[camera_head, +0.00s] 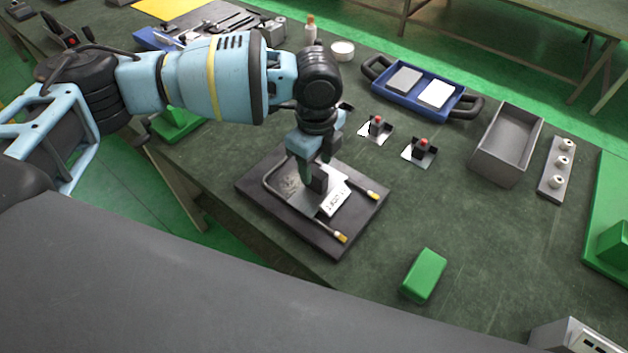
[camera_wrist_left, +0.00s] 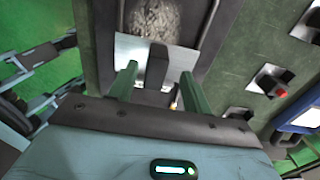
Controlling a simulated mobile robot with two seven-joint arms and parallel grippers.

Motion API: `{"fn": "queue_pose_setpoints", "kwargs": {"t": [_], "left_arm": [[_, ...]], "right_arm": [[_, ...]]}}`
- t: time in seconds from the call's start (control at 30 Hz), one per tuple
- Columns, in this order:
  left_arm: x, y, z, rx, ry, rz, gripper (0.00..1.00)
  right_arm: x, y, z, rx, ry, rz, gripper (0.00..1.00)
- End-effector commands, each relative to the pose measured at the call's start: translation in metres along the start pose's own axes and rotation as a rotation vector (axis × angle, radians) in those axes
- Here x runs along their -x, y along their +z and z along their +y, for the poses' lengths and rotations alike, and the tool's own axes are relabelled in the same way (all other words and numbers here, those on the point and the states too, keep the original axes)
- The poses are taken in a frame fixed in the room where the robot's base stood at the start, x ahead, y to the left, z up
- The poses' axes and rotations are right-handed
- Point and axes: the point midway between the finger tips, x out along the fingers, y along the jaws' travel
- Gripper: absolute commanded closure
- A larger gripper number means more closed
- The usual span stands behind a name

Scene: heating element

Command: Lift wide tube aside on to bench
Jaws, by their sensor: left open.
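A wide U-shaped metal tube (camera_head: 291,205) with yellow-tipped ends lies on a dark base plate (camera_head: 252,182) on the bench. Part of the tube (camera_wrist_left: 209,35) also shows in the left wrist view. A light metal plate with a printed label (camera_head: 337,203) lies within the tube's bend, with a dark grey block (camera_head: 319,184) on it. My left gripper (camera_head: 315,170) points down over the plate, open. In the left wrist view its two green fingers (camera_wrist_left: 158,88) stand on either side of the block (camera_wrist_left: 157,66), with gaps visible. The gripper hides part of the tube. My right gripper is not in view.
Two small red-topped fixtures (camera_head: 378,127) stand behind the base plate. A blue tray (camera_head: 421,88), grey open bin (camera_head: 507,145) and strip with white knobs (camera_head: 557,168) lie farther right. A green block (camera_head: 424,276) lies in front. The bench between them is clear.

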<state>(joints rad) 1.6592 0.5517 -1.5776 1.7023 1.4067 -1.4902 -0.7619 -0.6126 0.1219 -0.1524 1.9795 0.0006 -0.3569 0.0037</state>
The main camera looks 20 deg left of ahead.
Motion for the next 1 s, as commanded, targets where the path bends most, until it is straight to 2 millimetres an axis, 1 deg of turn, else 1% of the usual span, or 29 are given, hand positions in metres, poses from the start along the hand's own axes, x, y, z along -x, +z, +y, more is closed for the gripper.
{"fn": "queue_pose_setpoints", "kwargs": {"t": [0.2, 0.3, 0.4, 0.6, 0.67, 0.9, 1.0], "left_arm": [[-0.031, 0.002, 0.006, 0.001, 0.002, -0.002, 0.51], [-0.041, 0.002, 0.006, 0.001, 0.003, -0.002, 0.51], [-0.046, 0.002, 0.005, 0.001, 0.001, -0.001, 0.51], [-0.046, 0.002, 0.005, 0.001, 0.001, -0.001, 0.51], [-0.046, 0.002, 0.005, 0.001, 0.001, -0.001, 0.57], [-0.046, 0.002, 0.005, 0.001, 0.001, -0.001, 0.89], [-0.046, 0.002, 0.005, 0.001, 0.001, -0.001, 1.0]], "right_arm": [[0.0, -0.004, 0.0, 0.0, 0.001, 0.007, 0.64], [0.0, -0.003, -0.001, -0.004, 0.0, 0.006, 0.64], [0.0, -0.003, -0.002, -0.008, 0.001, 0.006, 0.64], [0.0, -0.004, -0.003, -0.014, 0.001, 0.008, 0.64], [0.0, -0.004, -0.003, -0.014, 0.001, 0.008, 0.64], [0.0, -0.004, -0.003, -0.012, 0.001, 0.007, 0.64], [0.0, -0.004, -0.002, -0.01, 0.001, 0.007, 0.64]]}}
